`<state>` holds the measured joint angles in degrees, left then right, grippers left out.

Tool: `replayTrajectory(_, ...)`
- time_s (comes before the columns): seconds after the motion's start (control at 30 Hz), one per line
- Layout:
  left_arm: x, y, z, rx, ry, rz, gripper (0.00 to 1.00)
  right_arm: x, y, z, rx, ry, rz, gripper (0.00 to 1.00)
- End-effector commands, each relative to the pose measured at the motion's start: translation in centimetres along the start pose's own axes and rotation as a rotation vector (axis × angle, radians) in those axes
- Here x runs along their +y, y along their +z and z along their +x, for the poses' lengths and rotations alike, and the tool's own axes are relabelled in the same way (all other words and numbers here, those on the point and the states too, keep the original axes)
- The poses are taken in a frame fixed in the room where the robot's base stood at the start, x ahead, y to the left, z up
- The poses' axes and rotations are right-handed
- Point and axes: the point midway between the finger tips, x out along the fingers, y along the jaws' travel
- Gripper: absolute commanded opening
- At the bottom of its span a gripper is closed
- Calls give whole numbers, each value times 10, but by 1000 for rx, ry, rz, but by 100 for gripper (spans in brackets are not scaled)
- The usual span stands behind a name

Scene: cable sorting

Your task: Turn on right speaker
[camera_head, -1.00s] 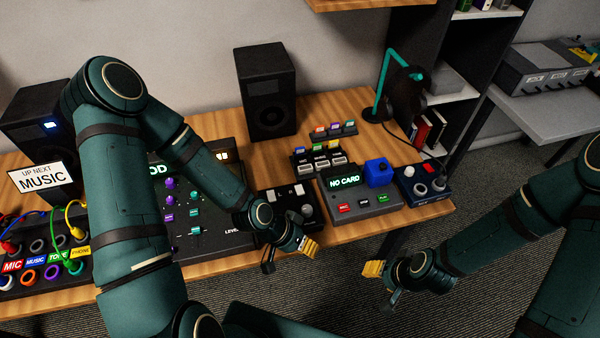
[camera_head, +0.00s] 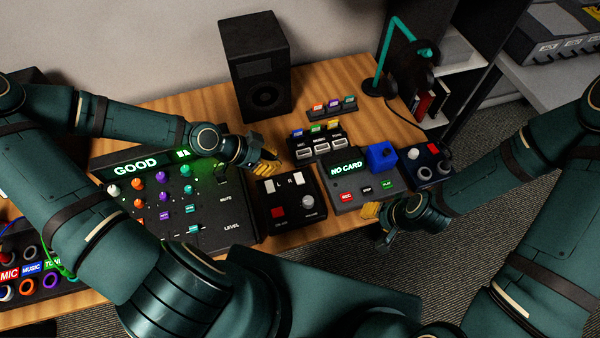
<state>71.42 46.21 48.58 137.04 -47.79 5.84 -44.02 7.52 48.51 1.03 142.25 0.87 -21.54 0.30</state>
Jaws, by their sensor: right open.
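The right speaker (camera_head: 262,72) is a black box standing upright at the back of the wooden desk. No lit indicator shows on its visible faces. My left gripper (camera_head: 262,162) is over the desk in front of this speaker, between the mixer (camera_head: 150,228) and the row of small switches, apart from the speaker. Its yellow fingertips show, but its opening is unclear. My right gripper (camera_head: 376,224) is open and empty at the desk's front edge, below the recorder box. The left speaker (camera_head: 30,77) is mostly hidden behind my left arm.
A control box (camera_head: 284,210) with white buttons and a knob sits right of the mixer. Bare desk lies before the right speaker.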

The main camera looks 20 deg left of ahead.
Motion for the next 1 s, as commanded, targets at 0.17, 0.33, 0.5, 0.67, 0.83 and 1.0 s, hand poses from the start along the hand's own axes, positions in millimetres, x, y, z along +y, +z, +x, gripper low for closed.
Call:
replayTrajectory(0.17, 0, 0, 0, 0, 0, -2, 0, 0, 0, 0, 0, 0, 0, 47)
replayTrajectory(0.33, 0, 1, 6, 0, 1, -2, 0, 1, 0, 3, -1, 0, 0, 47)
replayTrajectory(0.5, 1, 1, 23, -1, 3, 0, 0, 4, 2, 11, -2, 1, -1, 47)
replayTrajectory(0.67, 1, 1, 43, 0, 4, 1, 0, 7, 5, 19, -7, 1, -2, 47)
replayTrajectory(0.83, 1, 1, 64, 0, 4, -1, 0, 9, 9, 26, -15, 1, -5, 47)
replayTrajectory(1.0, 1, 1, 87, 0, 4, -1, 0, 12, 12, 32, -22, 0, -7, 47)
